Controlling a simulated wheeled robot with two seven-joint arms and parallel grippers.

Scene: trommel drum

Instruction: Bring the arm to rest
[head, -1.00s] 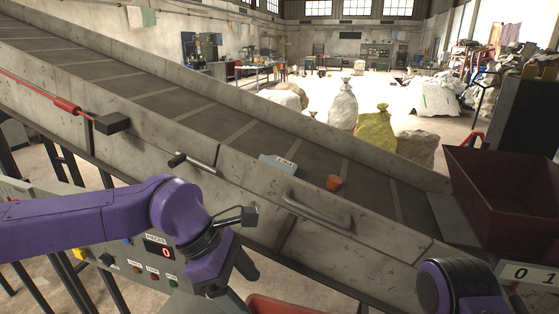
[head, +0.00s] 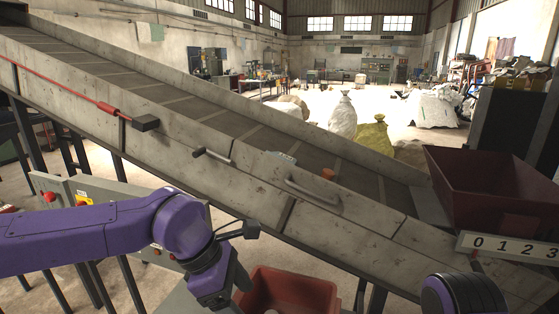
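My purple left arm comes in from the left, in front of the sloping conveyor. My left gripper (head: 238,276) hangs at its end, above and beside a red bin (head: 290,292). Its fingers are dark and partly hidden by the hand, so I cannot tell whether they are open or shut. Only a purple and black piece of my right arm (head: 464,294) shows at the bottom right; its gripper is out of view.
A control panel (head: 85,195) is partly behind my arm.

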